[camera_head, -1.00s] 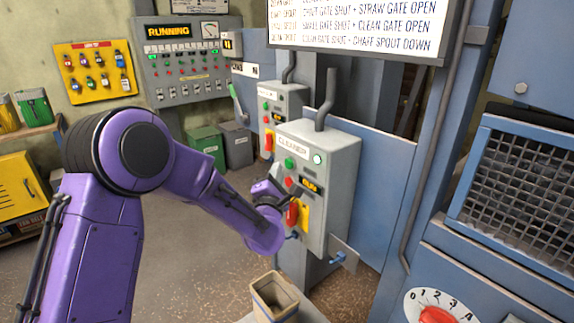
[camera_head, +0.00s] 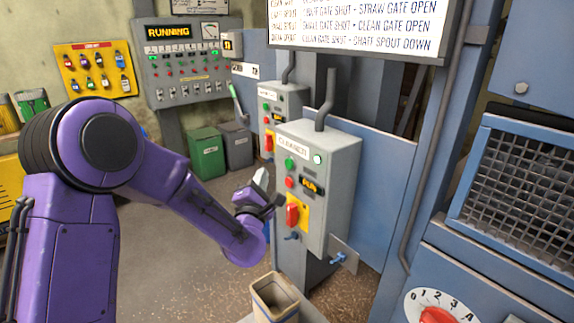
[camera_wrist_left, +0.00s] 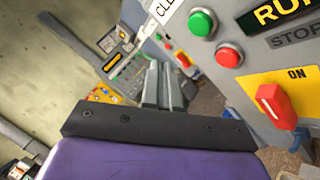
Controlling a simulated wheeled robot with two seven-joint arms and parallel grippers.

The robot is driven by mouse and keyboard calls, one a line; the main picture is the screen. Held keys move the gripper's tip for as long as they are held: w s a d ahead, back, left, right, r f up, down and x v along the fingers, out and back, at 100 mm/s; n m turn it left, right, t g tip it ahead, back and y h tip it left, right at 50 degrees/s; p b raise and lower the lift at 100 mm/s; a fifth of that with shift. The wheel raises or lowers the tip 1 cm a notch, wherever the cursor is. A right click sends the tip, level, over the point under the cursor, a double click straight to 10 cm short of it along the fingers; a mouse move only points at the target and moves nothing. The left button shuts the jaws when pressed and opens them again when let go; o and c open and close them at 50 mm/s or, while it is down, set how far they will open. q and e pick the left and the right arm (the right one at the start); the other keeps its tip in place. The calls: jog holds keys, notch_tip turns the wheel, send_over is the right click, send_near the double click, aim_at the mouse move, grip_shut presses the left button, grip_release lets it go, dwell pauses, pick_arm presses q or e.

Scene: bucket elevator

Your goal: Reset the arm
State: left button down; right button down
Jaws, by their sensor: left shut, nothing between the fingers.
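My left arm comes in from the left in the head view, purple with a black shoulder joint. My left gripper (camera_head: 262,182) is just left of the grey CLEANER control box (camera_head: 333,165), apart from its front. In the left wrist view the gripper fingers (camera_wrist_left: 162,82) lie together, shut and empty. The box carries a green button (camera_wrist_left: 203,22), a red button (camera_wrist_left: 229,56), a RUN/STOP sign and a red switch handle (camera_wrist_left: 276,106) on a yellow plate marked ON. My right gripper is not in view.
A second grey control box (camera_head: 285,100) stands behind. Green and grey bins (camera_head: 207,153) sit on the floor. An open-topped container (camera_head: 275,298) stands below the CLEANER box. A blue machine with a mesh guard (camera_head: 520,180) fills the right. Open floor lies left of the box.

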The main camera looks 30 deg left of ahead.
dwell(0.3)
pick_arm(q)
jog(key=s+d+f+m+g+h+b, duration=0.1)
jog(key=s+d+f+m+g, duration=0.2)
jog(key=f+m, duration=0.5)
jog(key=s+f+m+g+h+b, duration=0.15)
jog(key=s+f+m, duration=0.3)
jog(key=f, duration=0.75)
jog(key=s+d+f+m+g+h+b, duration=0.15)
jog(key=s+f+m+g, duration=0.3)
jog(key=f, duration=0.55)
jog(key=s+d+f+m+g+b, duration=0.1)
jog(key=s+f+m+g, duration=0.1)
jog(key=s+f, duration=0.7)
jog(key=s+d+f+m+g+b, duration=0.1)
jog(key=s+f+m+g, duration=0.2)
jog(key=s+f, duration=0.7)
jog(key=s+g, duration=0.1)
jog(key=s, duration=0.4)
jog(key=shift+s+g+b, duration=0.2)
jog(key=shift+g+b, duration=0.2)
